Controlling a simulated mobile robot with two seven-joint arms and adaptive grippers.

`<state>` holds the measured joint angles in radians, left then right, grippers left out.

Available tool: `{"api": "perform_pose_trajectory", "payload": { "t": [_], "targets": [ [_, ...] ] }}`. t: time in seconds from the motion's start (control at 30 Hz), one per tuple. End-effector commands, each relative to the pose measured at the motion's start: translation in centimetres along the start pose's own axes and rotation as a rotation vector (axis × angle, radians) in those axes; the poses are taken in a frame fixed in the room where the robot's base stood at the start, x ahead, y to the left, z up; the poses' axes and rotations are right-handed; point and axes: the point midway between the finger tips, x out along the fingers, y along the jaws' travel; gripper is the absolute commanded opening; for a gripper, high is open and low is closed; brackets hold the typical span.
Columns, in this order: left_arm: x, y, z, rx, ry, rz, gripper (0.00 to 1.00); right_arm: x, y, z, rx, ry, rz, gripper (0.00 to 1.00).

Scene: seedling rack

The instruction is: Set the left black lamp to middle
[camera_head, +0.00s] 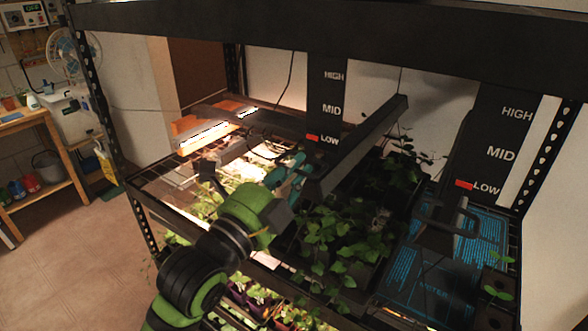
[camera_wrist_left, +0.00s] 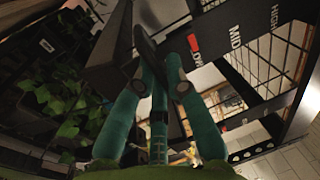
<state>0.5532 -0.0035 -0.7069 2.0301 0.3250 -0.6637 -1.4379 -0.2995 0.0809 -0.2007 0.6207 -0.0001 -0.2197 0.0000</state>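The left black lamp (camera_head: 352,150) is a long dark bar slanting across the upper rack, and it also shows in the left wrist view (camera_wrist_left: 108,50). Its scale panel (camera_head: 327,88) reads HIGH, MID, LOW. A red marker (camera_head: 312,137) stands beside LOW; the wrist view also shows this marker (camera_wrist_left: 193,42). My left gripper (camera_head: 290,172) is at the lamp's near left side. In the wrist view its teal fingers (camera_wrist_left: 161,62) stand apart, with dark curved handle-like bar (camera_wrist_left: 145,42) at the tips. Whether they touch it is unclear. My right gripper is not in view.
Leafy seedlings (camera_head: 340,235) fill the shelf below and right of the lamp. A second scale panel (camera_head: 492,140) has its red marker (camera_head: 464,184) at LOW, above a blue-printed tray (camera_head: 440,265). A lit orange-edged lamp (camera_head: 215,120) and rack post (camera_head: 105,110) are at the left.

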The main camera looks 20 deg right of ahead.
Motion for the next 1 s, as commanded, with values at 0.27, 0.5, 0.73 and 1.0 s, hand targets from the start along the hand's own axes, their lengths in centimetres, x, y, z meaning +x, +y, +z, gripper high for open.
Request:
{"api": "perform_pose_trajectory", "payload": {
  "t": [0.27,0.5,0.73,1.0],
  "targets": [
    [0.2,-1.5,0.0,0.004,0.000,-0.002,0.00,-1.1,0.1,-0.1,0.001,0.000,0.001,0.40],
    [0.9,-5.0,0.1,0.003,0.001,-0.004,0.00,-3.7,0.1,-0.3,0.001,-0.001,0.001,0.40],
    [0.9,-5.0,0.1,0.001,0.000,-0.001,0.00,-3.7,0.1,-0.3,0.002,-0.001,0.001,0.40],
    [0.9,-5.0,0.1,0.000,0.000,-0.001,0.38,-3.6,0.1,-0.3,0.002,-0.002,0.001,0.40]
  ]
}}
